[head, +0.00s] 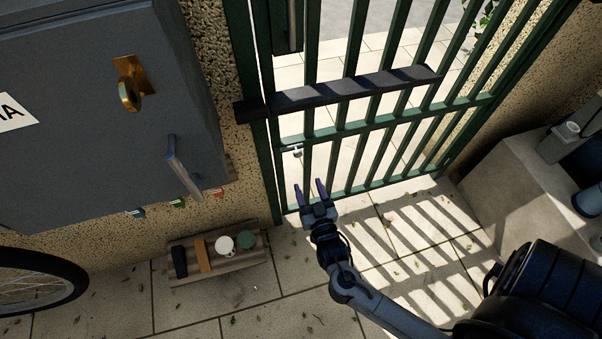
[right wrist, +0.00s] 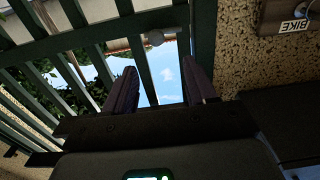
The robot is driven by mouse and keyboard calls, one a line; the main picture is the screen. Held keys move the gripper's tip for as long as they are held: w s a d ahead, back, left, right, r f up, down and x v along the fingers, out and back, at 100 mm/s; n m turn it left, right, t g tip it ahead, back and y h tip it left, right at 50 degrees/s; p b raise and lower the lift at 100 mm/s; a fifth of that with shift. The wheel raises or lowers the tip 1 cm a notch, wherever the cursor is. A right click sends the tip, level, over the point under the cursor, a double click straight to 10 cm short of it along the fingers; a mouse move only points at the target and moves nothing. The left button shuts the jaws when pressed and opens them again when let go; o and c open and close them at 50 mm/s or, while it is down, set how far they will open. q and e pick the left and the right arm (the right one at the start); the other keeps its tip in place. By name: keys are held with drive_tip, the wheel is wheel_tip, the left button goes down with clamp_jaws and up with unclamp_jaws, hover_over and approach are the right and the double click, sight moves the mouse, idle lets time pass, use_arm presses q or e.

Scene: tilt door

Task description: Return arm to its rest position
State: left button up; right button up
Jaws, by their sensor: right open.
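My right gripper (head: 311,190) is open and empty in front of the lower part of the green barred gate (head: 377,122). Its two fingers point up toward the gate bars, and the gap between them also shows in the right wrist view (right wrist: 160,85). Through that gap I see gate bars and blue sky. My right arm reaches in from the lower right. A dark bar (head: 340,92) runs across the gate. A small metal latch (head: 292,149) sits at the gate's left side. My left gripper does not show.
A grey cabinet (head: 70,110) with a brass knob fills the upper left. Below it, a low wooden tray (head: 232,266) holds several small items. A bicycle wheel (head: 82,283) is at lower left. A pale block (head: 510,190) stands right. The paving (head: 285,310) between is clear.

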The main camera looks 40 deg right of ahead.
wheel_tip(320, 180, up, 15)
drive_tip(key=s+a+n+g+y+p, duration=0.2)
drive_tip(key=y+p, duration=0.2)
drive_tip(key=p, duration=0.9)
drive_tip(key=s+a+r+n+g+y+p, duration=0.1)
drive_tip(key=s+a+n+g+y+p, duration=0.15)
drive_tip(key=s+g, duration=0.35)
drive_tip(key=s+a+r+n+g+y+p, duration=0.1)
drive_tip(key=s+a+n+g+y, duration=0.15)
drive_tip(key=s+a+g, duration=0.4)
wheel_tip(320, 180, up, 36)
drive_tip(key=s+d+t+h+p, duration=0.1)
drive_tip(key=d+t+p, duration=0.1)
drive_tip(key=p, duration=3.5)
drive_tip(key=shift+s+d+r, duration=0.2)
drive_tip(key=shift+s+r, duration=0.05)
drive_tip(key=shift+s, duration=0.1)
